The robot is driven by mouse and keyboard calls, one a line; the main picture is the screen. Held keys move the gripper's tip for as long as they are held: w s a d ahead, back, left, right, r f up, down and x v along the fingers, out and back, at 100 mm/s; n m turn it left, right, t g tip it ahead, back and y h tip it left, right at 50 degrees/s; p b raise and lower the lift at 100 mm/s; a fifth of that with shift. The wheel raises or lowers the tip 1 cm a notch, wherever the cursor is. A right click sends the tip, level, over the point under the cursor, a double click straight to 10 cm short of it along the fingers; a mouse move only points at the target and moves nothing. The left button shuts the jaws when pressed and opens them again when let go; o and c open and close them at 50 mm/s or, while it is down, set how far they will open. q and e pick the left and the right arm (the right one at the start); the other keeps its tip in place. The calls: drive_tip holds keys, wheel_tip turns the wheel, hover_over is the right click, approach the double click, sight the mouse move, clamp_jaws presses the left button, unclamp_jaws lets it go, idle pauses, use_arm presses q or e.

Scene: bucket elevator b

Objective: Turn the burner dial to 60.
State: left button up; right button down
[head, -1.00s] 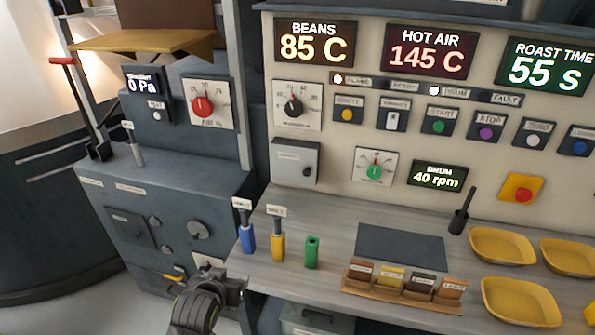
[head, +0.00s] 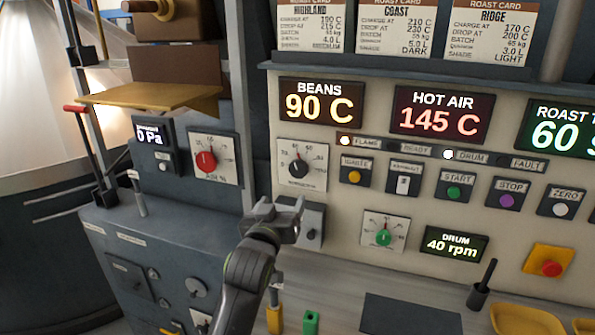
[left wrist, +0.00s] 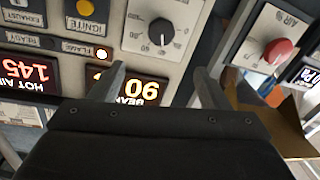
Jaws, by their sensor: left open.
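The burner dial (head: 297,165) is a black knob on a white square plate on the control panel, just under the BEANS display. Its pointer appears to lean up and left of the top, but its exact value is too small to read. My left gripper (head: 280,210) is raised in front of the panel, just below the dial's plate, and is open and empty. In the left wrist view the dial (left wrist: 161,31) shows upside down, beyond the gap between the two spread fingers (left wrist: 160,78) and apart from them. My right gripper is out of view.
The red air dial (head: 206,160) is to the left, and a grey box (head: 314,222) is behind my gripper. The ignite button (head: 354,176) and green drum dial (head: 384,237) are to the right. BEANS reads 90 C (head: 320,105); the flame lamp (head: 345,141) is lit.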

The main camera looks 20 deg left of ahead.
sight(298, 171)
use_arm(q)
drive_tip(key=w+p, duration=0.1)
drive_tip(key=w, duration=0.3)
drive_tip(key=w+p, duration=0.1)
drive_tip(key=w, duration=0.4)
drive_tip(key=w+a+p, duration=0.1)
drive_tip(key=w, duration=0.4)
drive_tip(key=shift+w+f, duration=0.1)
drive_tip(key=shift+w, duration=0.75)
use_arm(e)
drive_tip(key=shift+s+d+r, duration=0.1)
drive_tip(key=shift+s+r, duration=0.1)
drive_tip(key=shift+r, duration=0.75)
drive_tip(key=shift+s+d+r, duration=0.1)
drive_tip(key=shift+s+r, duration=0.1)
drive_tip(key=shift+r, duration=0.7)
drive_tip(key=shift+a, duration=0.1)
use_arm(q)
drive_tip(key=shift+c, duration=0.8)
drive_tip(key=c, duration=0.8)
